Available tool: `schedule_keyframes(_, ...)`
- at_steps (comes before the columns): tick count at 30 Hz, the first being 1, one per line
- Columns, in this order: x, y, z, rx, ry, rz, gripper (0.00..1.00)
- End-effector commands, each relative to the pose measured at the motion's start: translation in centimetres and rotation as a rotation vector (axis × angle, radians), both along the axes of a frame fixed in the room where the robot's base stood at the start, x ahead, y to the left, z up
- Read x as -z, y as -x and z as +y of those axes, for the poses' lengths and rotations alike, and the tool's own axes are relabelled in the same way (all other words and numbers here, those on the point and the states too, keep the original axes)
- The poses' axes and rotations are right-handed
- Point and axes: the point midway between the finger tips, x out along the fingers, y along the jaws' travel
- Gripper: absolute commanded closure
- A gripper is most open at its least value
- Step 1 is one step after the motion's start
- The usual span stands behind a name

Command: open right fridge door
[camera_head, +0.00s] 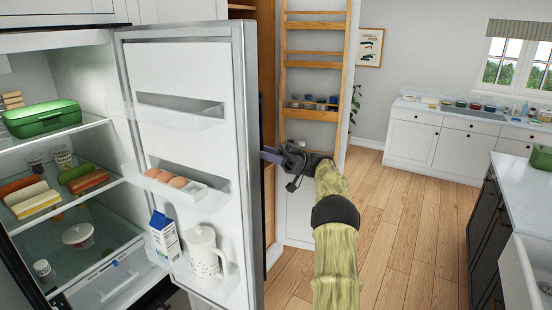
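The fridge door (185,75) stands wide open, its white inner face with door racks turned toward me. Its free edge is nearest me, and the fridge interior (60,240) shows at left. The racks hold brown eggs (165,177), a blue-and-white carton (163,236) and a speckled white jug (202,252). My gripper (270,156) is at the door's outer side, beside the free edge at mid height. Its fingertips are partly hidden by the door edge, so I cannot tell whether they are open or touch it.
Behind the door stands a tall cabinet with an open door carrying wooden racks (318,62) with small jars. A dark island with a white top (525,190) is at right. White counter cabinets (412,143) line the back. The wooden floor (400,220) between is clear.

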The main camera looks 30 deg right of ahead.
Motion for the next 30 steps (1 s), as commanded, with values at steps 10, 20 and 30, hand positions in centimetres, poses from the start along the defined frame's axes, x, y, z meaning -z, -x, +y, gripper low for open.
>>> schedule_keyframes(10,1.9,0.8,-3.4,0.000,0.000,-0.002,0.64)
schedule_keyframes(20,2.3,1.2,-5.2,-0.001,0.000,-0.002,0.64)
schedule_keyframes(30,2.5,1.3,-5.4,-0.005,0.000,-0.001,0.64)
